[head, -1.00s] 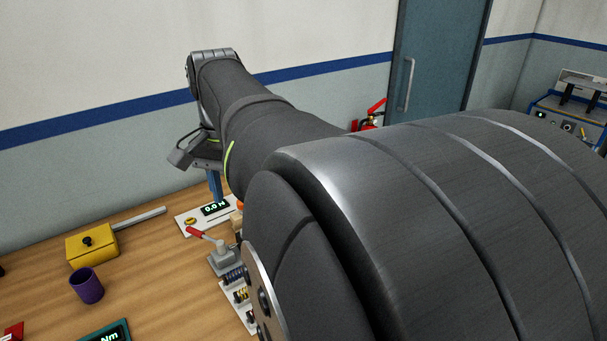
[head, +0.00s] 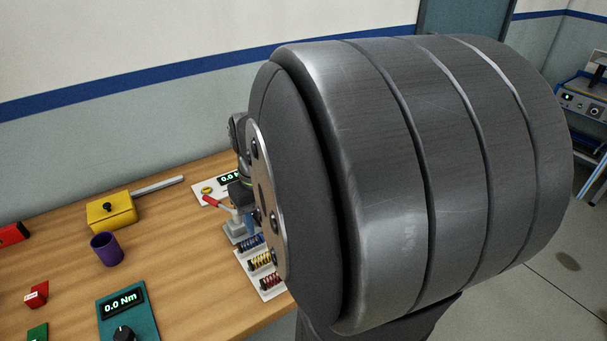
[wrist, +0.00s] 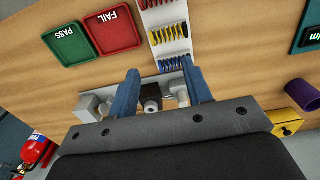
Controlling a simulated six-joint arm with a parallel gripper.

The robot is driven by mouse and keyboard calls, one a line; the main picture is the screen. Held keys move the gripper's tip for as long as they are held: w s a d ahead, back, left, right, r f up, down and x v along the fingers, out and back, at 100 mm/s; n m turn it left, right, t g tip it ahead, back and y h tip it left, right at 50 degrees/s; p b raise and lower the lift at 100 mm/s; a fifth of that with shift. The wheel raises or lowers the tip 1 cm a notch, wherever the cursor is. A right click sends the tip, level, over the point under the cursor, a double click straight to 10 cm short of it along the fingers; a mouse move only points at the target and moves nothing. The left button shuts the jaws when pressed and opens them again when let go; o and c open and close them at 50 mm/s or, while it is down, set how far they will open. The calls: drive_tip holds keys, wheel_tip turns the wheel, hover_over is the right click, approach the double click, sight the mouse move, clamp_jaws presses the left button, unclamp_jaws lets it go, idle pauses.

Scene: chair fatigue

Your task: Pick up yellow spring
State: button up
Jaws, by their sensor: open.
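The yellow spring (head: 261,261) lies in the white rack (wrist: 171,49), between a blue spring (head: 251,243) and a red spring (head: 272,282). The wrist view shows the yellow spring (wrist: 169,33) ahead of my gripper (wrist: 159,67), beyond the blue spring (wrist: 174,63). The blue fingers are apart with nothing held between them. The blue spring appears near the right fingertip in that view. In the head view my arm covers most of the gripper.
Red FAIL (wrist: 115,28) and green PASS (wrist: 70,45) trays lie left of the rack in the wrist view. A purple cup (head: 107,249) and yellow box (head: 111,212) stand farther away.

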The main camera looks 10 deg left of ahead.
hover_over(262, 255)
drive_tip(key=f, duration=0.3)
drive_tip(key=w+d+f, duration=0.1)
drive_tip(key=f, duration=0.1)
drive_tip(key=shift+f, duration=0.25)
drive_tip(key=f, duration=0.5)
drive_tip(key=shift+s, duration=0.25)
drive_tip(key=shift+c, duration=0.4)
drive_tip(key=c, duration=0.7)
